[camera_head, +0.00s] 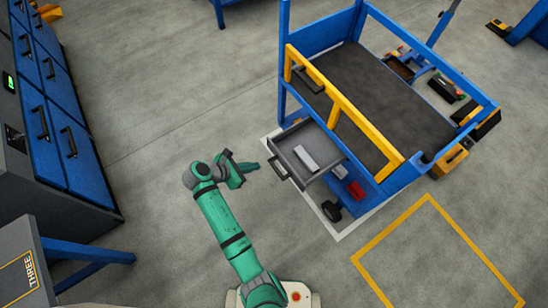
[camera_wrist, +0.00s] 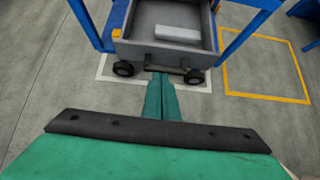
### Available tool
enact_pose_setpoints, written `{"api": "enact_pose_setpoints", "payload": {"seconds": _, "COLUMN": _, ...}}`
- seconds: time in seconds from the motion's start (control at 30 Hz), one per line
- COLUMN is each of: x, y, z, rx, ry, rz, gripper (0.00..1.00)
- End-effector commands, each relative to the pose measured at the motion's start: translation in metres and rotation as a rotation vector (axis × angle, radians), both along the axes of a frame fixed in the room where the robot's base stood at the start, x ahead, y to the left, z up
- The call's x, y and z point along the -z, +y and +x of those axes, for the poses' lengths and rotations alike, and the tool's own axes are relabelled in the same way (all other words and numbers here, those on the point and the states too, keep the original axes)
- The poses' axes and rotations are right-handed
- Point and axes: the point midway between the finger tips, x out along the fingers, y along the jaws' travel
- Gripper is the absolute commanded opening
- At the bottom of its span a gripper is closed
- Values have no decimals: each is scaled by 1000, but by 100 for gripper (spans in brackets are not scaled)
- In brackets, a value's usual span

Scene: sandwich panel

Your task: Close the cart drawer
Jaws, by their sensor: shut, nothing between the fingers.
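The grey cart drawer (camera_head: 283,153) sticks out of the front of the blue cart (camera_head: 375,193), open, with a pale block (camera_head: 319,158) lying inside. In the wrist view the drawer (camera_wrist: 141,46) is straight ahead, with the pale block (camera_wrist: 178,33) in it and its dark handle (camera_wrist: 166,71) at the front. My green gripper (camera_head: 254,166) is shut and empty, just left of the drawer front. In the wrist view its fingertips (camera_wrist: 161,78) point at the handle and look very close to it. I cannot tell whether they touch.
Blue cabinets (camera_head: 75,165) with dark handles stand at the left, and a grey bench (camera_head: 40,245) is at the lower left. A yellow floor square (camera_head: 395,229) lies right of my base. The floor between cabinets and cart is clear.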

Motion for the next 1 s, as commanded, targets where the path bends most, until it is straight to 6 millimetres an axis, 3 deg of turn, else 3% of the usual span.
{"api": "enact_pose_setpoints", "payload": {"seconds": 0.17, "x": 7, "y": 1, "z": 4, "rx": -14, "ry": 7, "rz": -10, "gripper": 0}}
{"api": "enact_pose_setpoints", "payload": {"seconds": 0.33, "x": 26, "y": -10, "z": 15, "rx": -24, "ry": 6, "rz": -8, "gripper": 0}}
{"api": "enact_pose_setpoints", "payload": {"seconds": 0.67, "x": 67, "y": -53, "z": 43, "rx": -12, "ry": 5, "rz": -6, "gripper": 0}}
{"api": "enact_pose_setpoints", "payload": {"seconds": 0.8, "x": 67, "y": -72, "z": 55, "rx": -6, "ry": 2, "rz": -5, "gripper": 0}}
{"api": "enact_pose_setpoints", "payload": {"seconds": 1.0, "x": 67, "y": -85, "z": 64, "rx": -8, "ry": 2, "rz": -6, "gripper": 0}}
